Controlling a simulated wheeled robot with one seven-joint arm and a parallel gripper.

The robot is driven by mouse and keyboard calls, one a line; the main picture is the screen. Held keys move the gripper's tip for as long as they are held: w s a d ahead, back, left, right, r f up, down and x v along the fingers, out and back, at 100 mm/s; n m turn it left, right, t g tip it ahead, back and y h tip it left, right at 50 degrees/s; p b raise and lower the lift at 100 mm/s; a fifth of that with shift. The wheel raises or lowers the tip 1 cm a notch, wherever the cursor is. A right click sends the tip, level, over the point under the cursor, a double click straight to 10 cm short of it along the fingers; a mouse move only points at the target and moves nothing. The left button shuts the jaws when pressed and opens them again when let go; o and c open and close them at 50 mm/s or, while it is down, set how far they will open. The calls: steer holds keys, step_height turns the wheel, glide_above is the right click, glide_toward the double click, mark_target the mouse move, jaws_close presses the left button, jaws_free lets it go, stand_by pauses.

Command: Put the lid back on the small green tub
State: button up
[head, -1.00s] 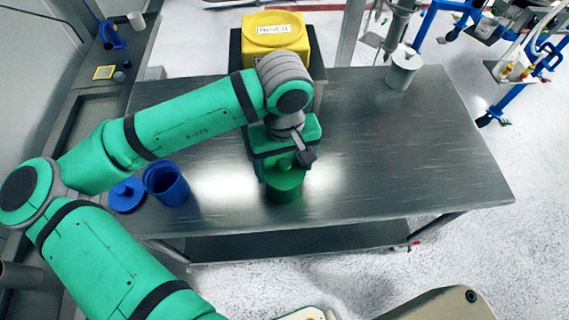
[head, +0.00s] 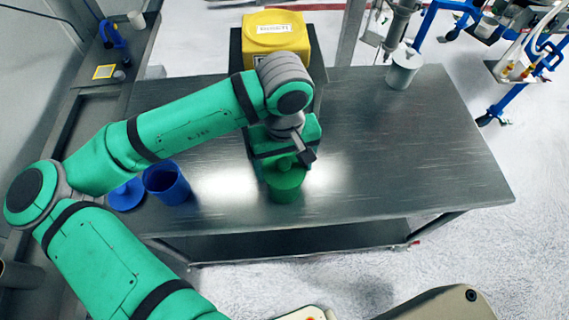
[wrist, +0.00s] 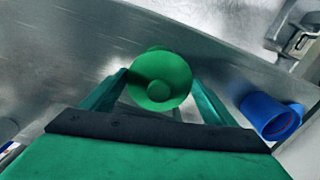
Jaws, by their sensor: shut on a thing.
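The small green tub (head: 286,196) stands near the front edge of the steel table, below my gripper. Its round green lid (head: 287,178) with a knob is over the tub's mouth. In the wrist view the lid (wrist: 158,92) is seen from above, between my two fingers, and hides most of the tub. A sliver of green shows past the lid's far edge. My gripper (wrist: 160,78) is shut on the lid. In the head view my gripper (head: 293,157) partly covers the lid's back. I cannot tell whether the lid is fully seated or slightly above the rim.
An open blue tub (head: 167,184) and a blue lid (head: 127,194) are at the table's left front. A yellow container (head: 275,35) is behind my wrist.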

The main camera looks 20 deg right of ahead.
stand_by(0.4)
steer(key=o, duration=1.1)
steer(key=shift+r, duration=0.15)
steer(key=shift+r, duration=3.35)
jaws_close()
steer(key=shift+f, duration=1.85)
